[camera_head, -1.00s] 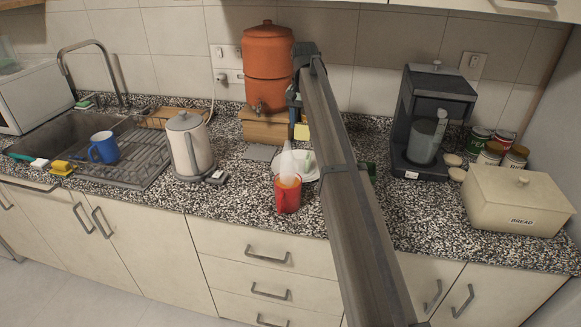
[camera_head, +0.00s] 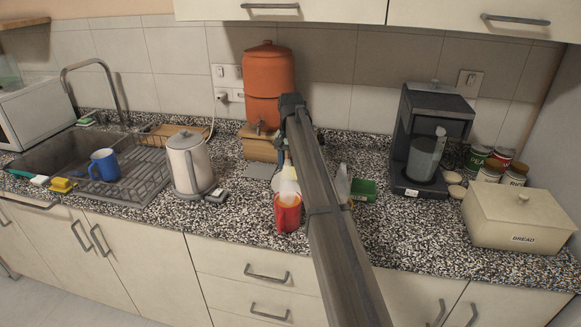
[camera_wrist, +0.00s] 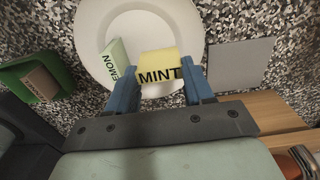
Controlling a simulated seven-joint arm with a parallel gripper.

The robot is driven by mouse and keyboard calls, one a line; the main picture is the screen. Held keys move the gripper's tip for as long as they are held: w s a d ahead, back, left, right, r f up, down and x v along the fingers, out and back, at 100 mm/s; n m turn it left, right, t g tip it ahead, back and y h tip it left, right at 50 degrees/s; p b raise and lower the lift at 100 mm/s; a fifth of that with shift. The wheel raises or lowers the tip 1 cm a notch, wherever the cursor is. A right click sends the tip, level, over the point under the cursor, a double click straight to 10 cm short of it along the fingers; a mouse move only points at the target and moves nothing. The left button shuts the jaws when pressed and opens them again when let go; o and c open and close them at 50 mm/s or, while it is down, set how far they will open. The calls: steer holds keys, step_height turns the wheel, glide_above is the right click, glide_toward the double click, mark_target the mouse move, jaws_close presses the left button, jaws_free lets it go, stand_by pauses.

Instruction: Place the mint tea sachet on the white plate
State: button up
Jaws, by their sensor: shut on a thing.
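The yellow mint tea sachet (camera_wrist: 158,68), lettered MINT, is between the blue fingers of my gripper (camera_wrist: 160,78) in the wrist view. My gripper is shut on it. The sachet overlaps the white plate (camera_wrist: 97,22) in that view; I cannot tell if it touches the plate. A pale green lemon sachet (camera_wrist: 114,64) rests on the plate's left part. In the head view my arm hides most of the plate and gripper, and a bit of yellow sachet (camera_head: 287,160) shows left of the arm.
A red mug (camera_head: 288,213) stands in front of the plate. A green tray (camera_head: 363,190) is right of my arm and holds a brown sachet (camera_wrist: 41,83). A grey square (camera_wrist: 240,62) lies beside the plate. The orange dispenser (camera_head: 268,80) stands on a wooden block behind.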

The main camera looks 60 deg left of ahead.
steer(key=shift+f, duration=0.75)
steer(key=shift+f, duration=0.35)
steer(key=o, duration=1)
step_height(320, 180, up, 13)
steer(key=shift+f, duration=0.15)
